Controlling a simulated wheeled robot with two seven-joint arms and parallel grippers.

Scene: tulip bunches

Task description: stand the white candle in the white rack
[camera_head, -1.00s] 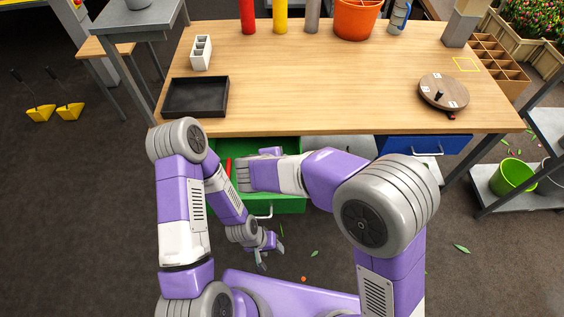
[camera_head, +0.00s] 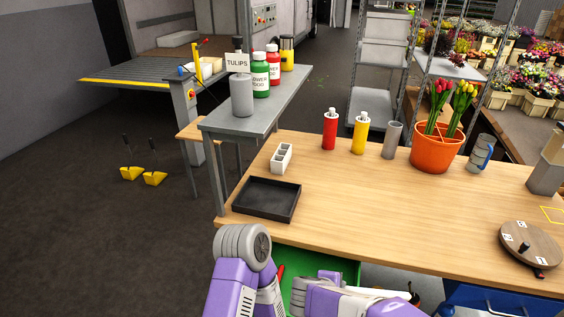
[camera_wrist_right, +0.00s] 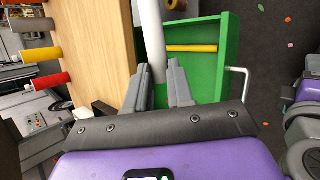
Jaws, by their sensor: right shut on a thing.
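The white rack (camera_head: 281,158) stands on the wooden table near its left end, behind a black tray. Its open square compartments face up and look empty. In the right wrist view, the white candle (camera_wrist_right: 151,35) is a long pale rod running up from between the fingers of my right gripper (camera_wrist_right: 165,78), which is shut on it. It is beside the table edge, over or near the open green drawer (camera_wrist_right: 207,75). In the head view, my right arm reaches low at the table's front edge, and its fingertips are hidden. My left gripper is out of view.
The black tray (camera_head: 267,199) lies in front of the rack. Red (camera_head: 330,129) and yellow (camera_head: 360,136) bottles, a grey cylinder (camera_head: 392,140) and an orange tulip pot (camera_head: 437,153) line the back. A round wooden turntable (camera_head: 530,244) sits right. The table's middle is clear.

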